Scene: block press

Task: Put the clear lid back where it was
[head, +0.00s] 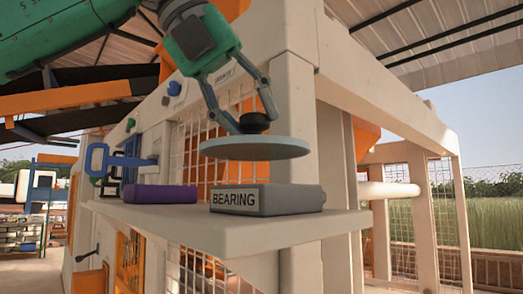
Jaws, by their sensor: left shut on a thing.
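The lid (255,149) is a flat, pale blue-grey disc with a black knob (254,122) on top. My left gripper (253,128) is shut on the knob and holds the lid roughly level in the air. The lid hangs above a grey box labelled BEARING (266,200), with a visible gap between them. The box sits on a pale shelf (160,221). My right gripper is not in view.
A purple block (161,194) lies on the shelf left of the grey box. A blue handle-like part (97,158) is at the shelf's left end. A white post (296,130) and mesh panel stand close behind the lid. The shelf's right end is bare.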

